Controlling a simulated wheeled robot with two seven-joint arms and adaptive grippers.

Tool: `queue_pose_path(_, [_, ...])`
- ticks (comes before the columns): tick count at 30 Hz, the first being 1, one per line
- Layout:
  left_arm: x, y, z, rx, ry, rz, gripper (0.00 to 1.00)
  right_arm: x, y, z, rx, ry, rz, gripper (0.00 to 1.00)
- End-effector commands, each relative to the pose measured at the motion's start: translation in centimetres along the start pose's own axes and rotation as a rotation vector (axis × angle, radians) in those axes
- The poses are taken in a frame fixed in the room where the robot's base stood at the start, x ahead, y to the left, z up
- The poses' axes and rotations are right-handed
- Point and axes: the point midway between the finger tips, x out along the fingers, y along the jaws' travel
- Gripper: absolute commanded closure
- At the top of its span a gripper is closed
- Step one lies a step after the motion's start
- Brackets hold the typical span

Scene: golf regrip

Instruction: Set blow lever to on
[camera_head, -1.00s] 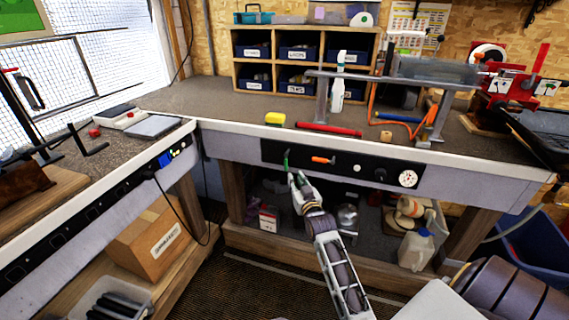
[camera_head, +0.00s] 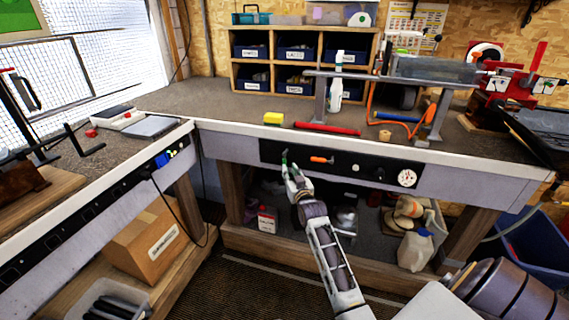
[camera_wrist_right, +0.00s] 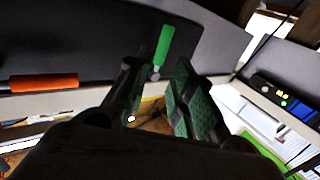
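A black control panel (camera_head: 340,168) on the bench front carries a green lever (camera_head: 284,156) and an orange lever (camera_head: 321,160). No label shows which is the blow lever. My right gripper (camera_head: 287,165) is at the green lever and partly covers it. In the right wrist view, the two fingers (camera_wrist_right: 160,98) are apart, with the green lever (camera_wrist_right: 163,45) just beyond the gap between them. The green lever stands roughly upright. The orange lever (camera_wrist_right: 43,82) lies sideways, off to the left in that view. Whether a finger touches the green lever I cannot tell. My left gripper is out of view.
The panel also has a round gauge (camera_head: 407,178) and a small knob (camera_head: 356,168). The shelf below holds a white jug (camera_head: 415,250) and other items.

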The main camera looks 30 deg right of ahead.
Motion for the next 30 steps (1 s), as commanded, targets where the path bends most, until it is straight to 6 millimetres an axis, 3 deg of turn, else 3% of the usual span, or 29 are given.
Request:
queue_pose_path(22, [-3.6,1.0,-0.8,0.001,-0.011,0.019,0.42,6.0,0.0,0.0,-0.001,0.000,0.000,0.76])
queue_pose_path(30, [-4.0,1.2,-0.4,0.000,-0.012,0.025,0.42,7.8,0.0,0.0,-0.001,0.000,0.000,0.76])
